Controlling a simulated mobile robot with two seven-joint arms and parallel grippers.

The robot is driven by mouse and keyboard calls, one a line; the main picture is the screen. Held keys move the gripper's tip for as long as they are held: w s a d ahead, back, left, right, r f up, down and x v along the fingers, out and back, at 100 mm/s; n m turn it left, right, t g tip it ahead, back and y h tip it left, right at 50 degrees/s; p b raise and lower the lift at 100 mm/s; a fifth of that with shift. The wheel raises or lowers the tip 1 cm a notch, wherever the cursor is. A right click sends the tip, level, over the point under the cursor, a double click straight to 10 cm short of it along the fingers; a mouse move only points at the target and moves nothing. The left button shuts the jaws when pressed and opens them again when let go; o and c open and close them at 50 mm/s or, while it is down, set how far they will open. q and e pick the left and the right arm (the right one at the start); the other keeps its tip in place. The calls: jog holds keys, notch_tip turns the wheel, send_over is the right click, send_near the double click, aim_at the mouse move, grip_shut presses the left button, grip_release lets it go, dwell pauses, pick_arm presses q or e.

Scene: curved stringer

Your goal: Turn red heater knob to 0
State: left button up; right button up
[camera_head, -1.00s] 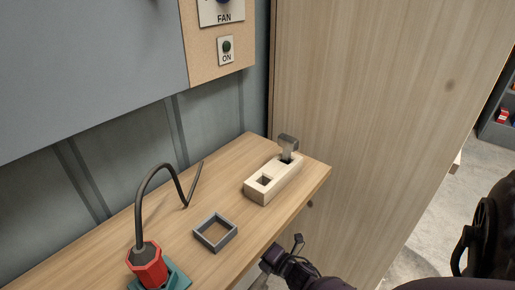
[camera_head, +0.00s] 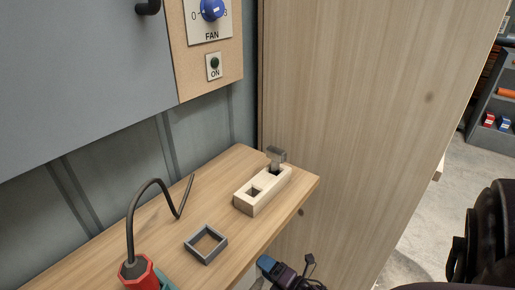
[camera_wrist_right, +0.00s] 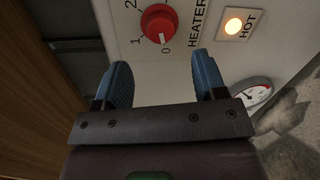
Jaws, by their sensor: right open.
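The red heater knob (camera_wrist_right: 159,23) is on a pale panel at the top of the right wrist view, beside the HEATER label (camera_wrist_right: 197,30). Its white mark points toward the printed 0. My right gripper (camera_wrist_right: 163,78) is open and empty, its two blue fingers apart below the knob in the picture and not touching it. In the head view only part of my right gripper (camera_head: 266,264) shows at the bottom edge, and the heater knob is out of that view. My left gripper is not in view.
An orange HOT lamp (camera_wrist_right: 234,25) is lit near the knob, with a round gauge (camera_wrist_right: 250,93) below. A wooden shelf (camera_head: 215,180) holds a slotted block (camera_head: 246,204), a grey square frame (camera_head: 206,244) and a red plug (camera_head: 138,274). A blue FAN knob (camera_head: 212,9) is above.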

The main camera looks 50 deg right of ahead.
jog(key=shift+s+r, duration=0.1)
jog(key=shift+s, duration=1.8)
